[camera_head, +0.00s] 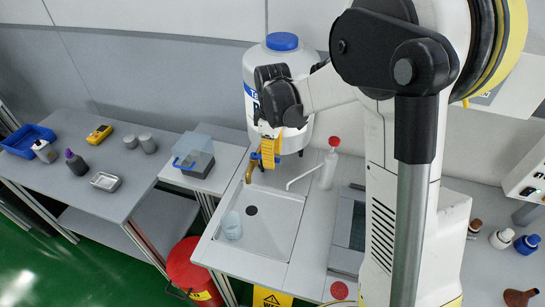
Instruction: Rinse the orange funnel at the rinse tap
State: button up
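A brownish-orange, funnel-shaped object (519,298) lies on the bench in the bottom right corner, cut by the frame edge; it looks like the orange funnel. A large white carboy (250,85) with a blue cap stands behind the sink (272,222). A brass tap (250,172) points down over the sink's back left part. My gripper (268,160) hangs in front of the carboy, just right of the tap. Yellow-orange parts show at its end, seen from above. I cannot tell whether its fingers are open or shut, and no funnel shows in it.
A clear beaker (231,225) stands in the sink's left part. A wash bottle (328,168) with a red top stands right of the sink. Several small bottles (501,238) stand at the right. A clear box (194,155) and a red bin (193,270) are at the left.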

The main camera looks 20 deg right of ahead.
grip_shut()
jog(key=shift+s, duration=0.1)
jog(key=m, duration=0.1)
jog(key=s+a+m, duration=0.1)
jog(key=m, duration=0.1)
jog(key=shift+s+a+b, duration=0.1)
jog(key=shift+a+b, duration=0.05)
jog(key=shift+b, duration=0.15)
grip_release()
